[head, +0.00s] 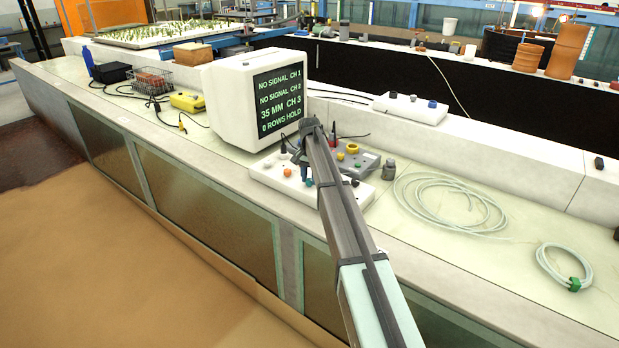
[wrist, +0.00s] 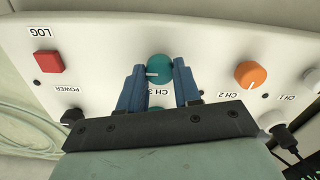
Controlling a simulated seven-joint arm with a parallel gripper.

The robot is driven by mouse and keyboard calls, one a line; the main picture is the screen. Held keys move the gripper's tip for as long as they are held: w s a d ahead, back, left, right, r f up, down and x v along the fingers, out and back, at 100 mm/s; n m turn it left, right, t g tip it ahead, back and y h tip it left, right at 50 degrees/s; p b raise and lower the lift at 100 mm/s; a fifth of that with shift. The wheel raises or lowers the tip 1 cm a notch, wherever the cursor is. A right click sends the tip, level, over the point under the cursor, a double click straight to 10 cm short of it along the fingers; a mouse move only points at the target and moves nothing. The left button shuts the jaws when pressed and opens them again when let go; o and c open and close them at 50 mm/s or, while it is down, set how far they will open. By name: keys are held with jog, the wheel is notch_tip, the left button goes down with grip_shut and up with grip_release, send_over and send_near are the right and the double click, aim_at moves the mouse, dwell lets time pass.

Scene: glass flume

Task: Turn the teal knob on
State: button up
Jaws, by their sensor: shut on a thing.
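The teal knob (wrist: 159,66) sits on a white panel (wrist: 110,40) above the label CH 3, which reads upside down in the wrist view. Its white pointer mark points left there. My gripper (wrist: 160,75) has its two blue fingers on either side of the knob, shut on it. In the head view my gripper (head: 307,167) reaches down to the white control box (head: 268,174), and my arm hides part of that box. A screen (head: 277,100) reads NO SIGNAL CH 1, NO SIGNAL CH 2, 35 MM CH 3, 0 ROWS HOLD.
On the panel are an orange knob (wrist: 250,75) at CH 2, a white knob (wrist: 271,119) by CH 1, a red LOG button (wrist: 48,62) and a black POWER knob (wrist: 71,116). A grey box (head: 362,160) stands behind my arm. Coiled clear tubing (head: 450,205) lies right.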

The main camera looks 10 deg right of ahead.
aim_at(309, 180)
jog(key=o, duration=1.1)
jog(key=shift+c, duration=0.2)
notch_tip(309, 180, up, 14)
jog(key=shift+f, duration=0.15)
